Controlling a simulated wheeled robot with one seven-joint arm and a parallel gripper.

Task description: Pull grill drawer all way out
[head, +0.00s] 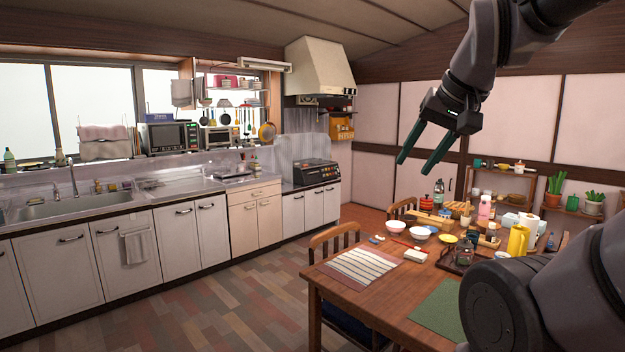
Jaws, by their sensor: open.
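A dark stove unit (313,173) stands at the right end of the kitchen counter, below the range hood. Its black front shows small orange and light marks, but the grill drawer is too small to tell apart and I cannot tell how far out it is. My gripper (413,167) hangs in the upper right of the head view, with two dark green fingers spread apart and nothing between them. It is in the air, well apart from the stove.
A wooden table (387,292) crowded with bowls, bottles and a yellow jug (518,241) fills the lower right. A wooden chair (334,240) stands at its left edge. The tiled floor (235,308) between table and counter is clear.

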